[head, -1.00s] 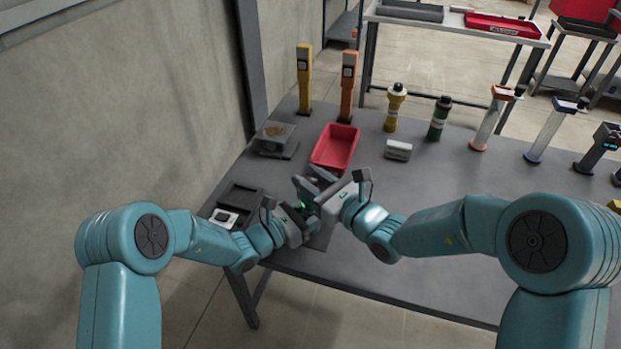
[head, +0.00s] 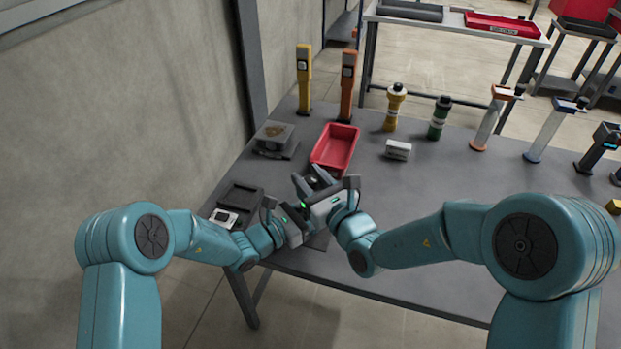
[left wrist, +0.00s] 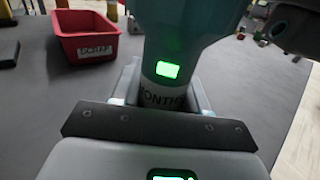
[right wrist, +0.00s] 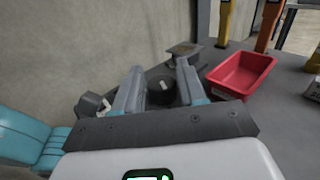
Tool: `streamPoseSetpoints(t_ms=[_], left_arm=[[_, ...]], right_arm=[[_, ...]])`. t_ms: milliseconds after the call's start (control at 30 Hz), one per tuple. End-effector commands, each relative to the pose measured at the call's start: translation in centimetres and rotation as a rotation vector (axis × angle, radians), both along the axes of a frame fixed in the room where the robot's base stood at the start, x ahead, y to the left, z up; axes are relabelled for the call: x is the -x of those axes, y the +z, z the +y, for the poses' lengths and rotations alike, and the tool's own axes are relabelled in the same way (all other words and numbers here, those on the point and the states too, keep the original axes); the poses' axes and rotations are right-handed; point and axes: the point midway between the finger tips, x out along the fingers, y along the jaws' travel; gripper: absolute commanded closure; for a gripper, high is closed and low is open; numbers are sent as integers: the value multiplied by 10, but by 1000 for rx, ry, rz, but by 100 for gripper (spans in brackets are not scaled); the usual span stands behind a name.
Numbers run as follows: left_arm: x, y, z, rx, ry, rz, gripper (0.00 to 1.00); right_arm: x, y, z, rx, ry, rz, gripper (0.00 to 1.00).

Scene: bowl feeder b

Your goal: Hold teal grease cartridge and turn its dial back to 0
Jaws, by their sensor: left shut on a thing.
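My left gripper (left wrist: 160,100) is shut on the teal grease cartridge (left wrist: 195,25), around a pale lettered band. A green light glows on the cartridge's teal body. In the head view the left gripper (head: 300,212) is low over the front left of the table, and the cartridge is largely hidden by the grippers. My right gripper (head: 312,182) is close beside it, its fingers apart. In the right wrist view the right gripper (right wrist: 160,75) has a dark round part (right wrist: 161,88) between its open fingers, apparently the dial; contact and the dial's reading cannot be made out.
A red bin (head: 335,147) stands just beyond the grippers. A grey device (head: 274,138) and a dark tray (head: 240,198) are at the left. Yellow and green bottles (head: 395,105) (head: 439,118) and a small white box (head: 398,150) stand farther right. The table's middle right is clear.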

Motion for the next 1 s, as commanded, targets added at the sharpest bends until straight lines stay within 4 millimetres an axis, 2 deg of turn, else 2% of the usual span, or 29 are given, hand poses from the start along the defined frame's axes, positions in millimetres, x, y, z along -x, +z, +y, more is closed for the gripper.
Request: streamPoseSetpoints(t_ms=[300, 433, 800, 1000], left_arm=[[0, 0, 0, 0, 0, 1, 100], [0, 0, 0, 0, 1, 0, 100], [0, 0, 0, 0, 0, 0, 100], [0, 0, 0, 1, 0, -1, 100]], right_arm=[[0, 0, -1, 0, -1, 1, 45], [8, 0, -6, 0, -1, 2, 45], [77, 0, -49, 0, -3, 2, 45], [99, 0, -61, 0, -1, 1, 45]])
